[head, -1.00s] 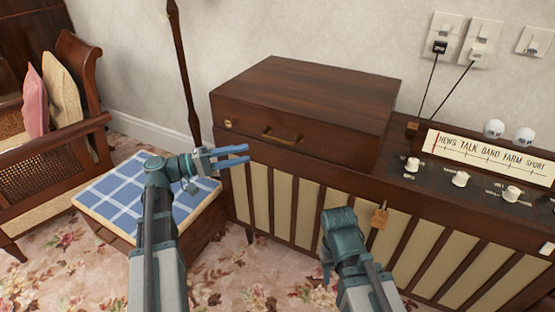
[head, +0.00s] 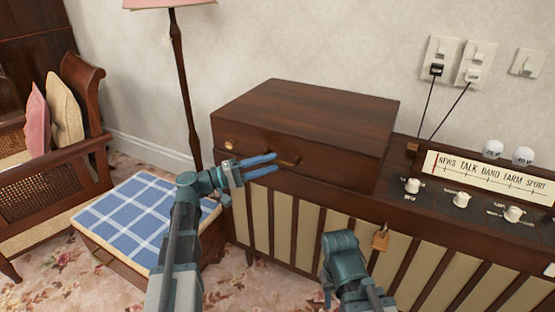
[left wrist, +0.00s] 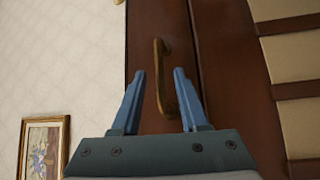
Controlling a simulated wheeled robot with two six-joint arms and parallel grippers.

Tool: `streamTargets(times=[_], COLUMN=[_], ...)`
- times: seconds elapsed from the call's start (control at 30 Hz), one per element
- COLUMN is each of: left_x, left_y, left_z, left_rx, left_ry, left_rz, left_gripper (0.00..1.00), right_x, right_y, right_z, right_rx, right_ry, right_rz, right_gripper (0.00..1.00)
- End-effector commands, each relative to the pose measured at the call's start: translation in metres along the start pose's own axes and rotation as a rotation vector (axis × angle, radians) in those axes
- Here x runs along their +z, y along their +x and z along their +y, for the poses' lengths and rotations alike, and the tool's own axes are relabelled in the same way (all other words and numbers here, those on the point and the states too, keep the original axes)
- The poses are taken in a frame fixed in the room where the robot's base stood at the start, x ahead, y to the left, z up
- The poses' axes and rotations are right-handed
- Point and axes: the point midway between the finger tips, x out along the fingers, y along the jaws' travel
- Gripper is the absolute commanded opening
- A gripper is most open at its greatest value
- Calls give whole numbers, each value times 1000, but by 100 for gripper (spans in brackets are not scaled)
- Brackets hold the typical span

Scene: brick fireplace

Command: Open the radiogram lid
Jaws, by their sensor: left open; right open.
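The radiogram lid (head: 310,110) is dark brown wood and lies closed on the left part of the cabinet. Its front face carries a brass handle (head: 290,160), which also shows in the left wrist view (left wrist: 159,72). My left gripper (head: 276,164) is open and empty in front of that face. In the left wrist view its two blue fingers point at the handle, and the handle shows between them. I cannot tell whether they touch it. My right gripper (head: 327,294) hangs low in front of the slatted cabinet front, its jaws mostly hidden.
The control panel with white knobs (head: 461,199) and a tuning dial (head: 490,174) is right of the lid. A padlock-like wooden tag (head: 380,241) hangs on the front. A blue checked stool (head: 145,215) stands at the left, with a lamp pole (head: 184,90) behind.

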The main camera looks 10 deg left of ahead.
Motion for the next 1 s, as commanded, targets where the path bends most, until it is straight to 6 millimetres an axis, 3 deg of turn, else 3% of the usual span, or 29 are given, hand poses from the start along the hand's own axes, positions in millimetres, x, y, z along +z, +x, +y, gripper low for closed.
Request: streamTargets(times=[0.2,0.63,0.87,1.0], left_x=[0,0,0,0], left_y=[25,31,31,31], left_z=[0,0,0,0], left_rx=[0,0,0,0], left_ry=[0,0,0,0], left_rz=[-1,0,0,0], left_gripper=[44,44,2,0], right_x=[0,0,0,0], right_y=[-4,-4,-4,-4], right_z=[0,0,0,0], right_rx=[1,1,1,1], right_ry=[1,1,1,1], right_rz=[0,0,0,0], right_gripper=[41,41,41,41])
